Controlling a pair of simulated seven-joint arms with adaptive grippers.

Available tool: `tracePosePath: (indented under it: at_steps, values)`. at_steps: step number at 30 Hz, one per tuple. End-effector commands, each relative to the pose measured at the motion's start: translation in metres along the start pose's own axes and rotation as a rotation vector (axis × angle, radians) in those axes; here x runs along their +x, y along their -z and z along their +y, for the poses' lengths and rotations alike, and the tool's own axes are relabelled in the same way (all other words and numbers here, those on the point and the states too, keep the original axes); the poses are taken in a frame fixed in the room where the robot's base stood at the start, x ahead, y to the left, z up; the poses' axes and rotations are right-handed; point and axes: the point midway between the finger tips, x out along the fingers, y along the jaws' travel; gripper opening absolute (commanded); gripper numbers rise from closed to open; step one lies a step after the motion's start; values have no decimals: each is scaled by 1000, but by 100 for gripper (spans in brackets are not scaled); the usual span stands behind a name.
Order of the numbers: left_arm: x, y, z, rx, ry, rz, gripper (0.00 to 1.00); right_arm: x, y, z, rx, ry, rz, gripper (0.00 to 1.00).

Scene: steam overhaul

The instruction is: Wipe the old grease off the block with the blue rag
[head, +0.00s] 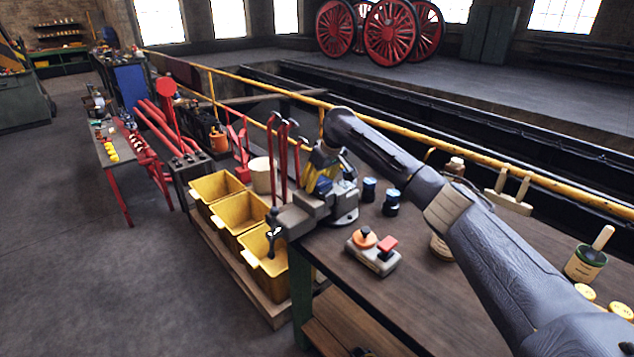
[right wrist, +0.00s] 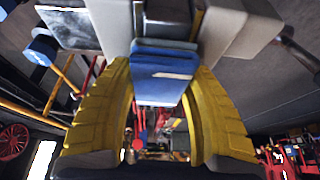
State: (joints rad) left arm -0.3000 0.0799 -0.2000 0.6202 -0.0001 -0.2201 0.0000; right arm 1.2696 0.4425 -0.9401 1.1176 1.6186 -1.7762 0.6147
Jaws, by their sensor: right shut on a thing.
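My right gripper (head: 322,182), with yellow fingers, reaches down over the grey vise (head: 300,214) at the bench's left end. It is shut on the folded blue rag (right wrist: 165,72), which shows between the fingers in the right wrist view. The rag is a small blue patch (head: 323,186) in the head view. Grey vise parts (right wrist: 238,30) lie close beyond the fingertips. The block is largely hidden by the gripper and rag, so I cannot tell whether the rag touches it or whether grease is on it. My left gripper is out of view.
A grey holder (head: 373,256) with an orange and a red piece stands on the wooden bench (head: 440,300). Yellow bins (head: 238,222) and upright red-handled tools (head: 281,155) are close left. The bench front is clear.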

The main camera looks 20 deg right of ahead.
Motion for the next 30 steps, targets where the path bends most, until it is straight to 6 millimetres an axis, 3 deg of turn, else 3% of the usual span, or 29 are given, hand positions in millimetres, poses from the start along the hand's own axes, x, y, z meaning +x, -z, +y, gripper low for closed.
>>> tracePosePath:
  at_steps: [21, 30]
  values:
    - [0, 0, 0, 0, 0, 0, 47, -60, 11, 0, 0, -1, 3, 28]
    - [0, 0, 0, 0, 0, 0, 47, -69, 13, 0, -1, 0, 3, 28]
